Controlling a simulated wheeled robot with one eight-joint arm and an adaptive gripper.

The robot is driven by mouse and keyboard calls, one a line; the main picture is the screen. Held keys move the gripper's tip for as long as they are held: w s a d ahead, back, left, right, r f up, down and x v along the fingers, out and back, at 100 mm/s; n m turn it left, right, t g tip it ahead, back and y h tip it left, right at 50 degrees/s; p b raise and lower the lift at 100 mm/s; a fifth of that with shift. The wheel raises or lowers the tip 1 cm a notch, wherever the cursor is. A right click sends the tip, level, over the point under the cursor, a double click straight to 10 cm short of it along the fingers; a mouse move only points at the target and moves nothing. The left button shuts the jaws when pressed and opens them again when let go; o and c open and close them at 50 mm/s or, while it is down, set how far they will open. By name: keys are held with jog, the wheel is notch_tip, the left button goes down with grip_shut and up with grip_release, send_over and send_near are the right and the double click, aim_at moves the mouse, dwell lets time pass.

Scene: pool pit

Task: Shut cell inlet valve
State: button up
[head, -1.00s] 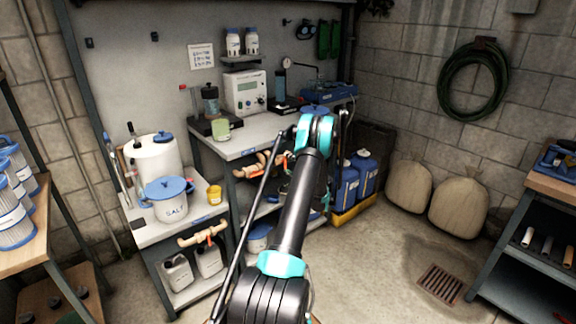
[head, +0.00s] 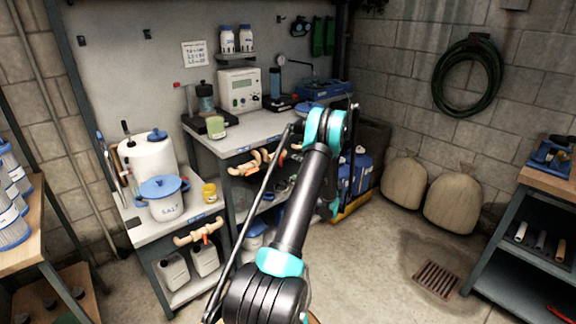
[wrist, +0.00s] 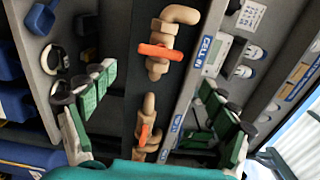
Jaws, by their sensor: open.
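In the wrist view a tan pipe valve (wrist: 160,70) with an orange lever handle (wrist: 158,51) sits beside a blue label beginning "CELL" (wrist: 209,49). The handle lies across the pipe. A second tan valve (wrist: 148,105) with an orange handle (wrist: 144,135) is lower, its handle roughly along its pipe. My gripper (wrist: 157,82) is open and empty, one green-padded finger on each side of the valves, apart from both. In the head view tan valve piping (head: 250,164) hangs under the bench's front edge; my arm hides most of my gripper there.
The workbench (head: 255,127) carries instruments. A lower stand on the left holds a salt tub (head: 166,202) and another orange-handled valve (head: 206,233). Blue jugs (head: 361,174) stand right of my arm. Sacks (head: 452,202) lean on the wall. Floor around the drain (head: 437,280) is clear.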

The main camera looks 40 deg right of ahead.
jog(key=shift+s+d, duration=0.15)
jog(key=shift+s, duration=1.6)
